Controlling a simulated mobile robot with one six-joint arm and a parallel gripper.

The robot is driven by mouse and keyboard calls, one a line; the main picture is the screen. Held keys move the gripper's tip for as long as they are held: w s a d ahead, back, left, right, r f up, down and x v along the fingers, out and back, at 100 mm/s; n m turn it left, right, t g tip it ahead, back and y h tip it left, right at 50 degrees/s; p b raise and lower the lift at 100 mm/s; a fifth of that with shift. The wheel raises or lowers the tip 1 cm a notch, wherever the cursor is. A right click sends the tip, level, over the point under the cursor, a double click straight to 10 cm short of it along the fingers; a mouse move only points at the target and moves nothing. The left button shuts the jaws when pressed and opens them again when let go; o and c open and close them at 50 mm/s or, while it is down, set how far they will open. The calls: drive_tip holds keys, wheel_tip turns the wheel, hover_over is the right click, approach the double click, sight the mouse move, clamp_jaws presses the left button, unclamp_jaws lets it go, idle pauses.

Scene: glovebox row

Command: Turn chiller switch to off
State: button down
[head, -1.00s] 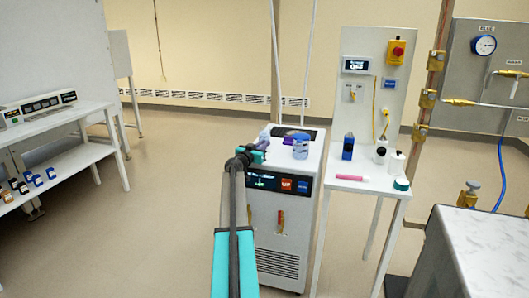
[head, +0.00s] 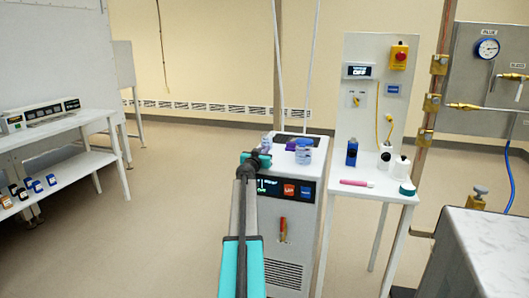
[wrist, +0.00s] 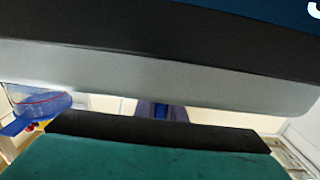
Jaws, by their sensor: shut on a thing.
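The chiller (head: 300,195) is a white cabinet with a dark front panel, a small lit display (head: 269,187), an orange label and a blue label. A red-orange handle (head: 283,230) shows lower on its front. I cannot make out which part is the switch; my arm covers the panel's left end. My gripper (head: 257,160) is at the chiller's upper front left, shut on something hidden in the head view. In the wrist view, a teal, black-edged part (wrist: 150,150) lies below a blurred black-and-grey band (wrist: 160,70); I cannot identify the held thing.
A blue-lidded jar (head: 303,151) and a purple item (head: 291,145) stand on the chiller top. A white side table (head: 380,190) with bottles and a pink item stands close on the right. A bench (head: 55,130) is at left; open floor lies between.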

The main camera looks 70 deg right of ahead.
drive_tip(key=c, duration=1.8)
unclamp_jaws()
drive_tip(key=shift+c, duration=0.2)
drive_tip(key=shift+a, duration=0.15)
drive_tip(key=a+b, duration=0.1)
drive_tip(key=a, duration=1.2)
drive_tip(key=shift+s+a, duration=0.25)
drive_tip(key=shift+s, duration=0.15)
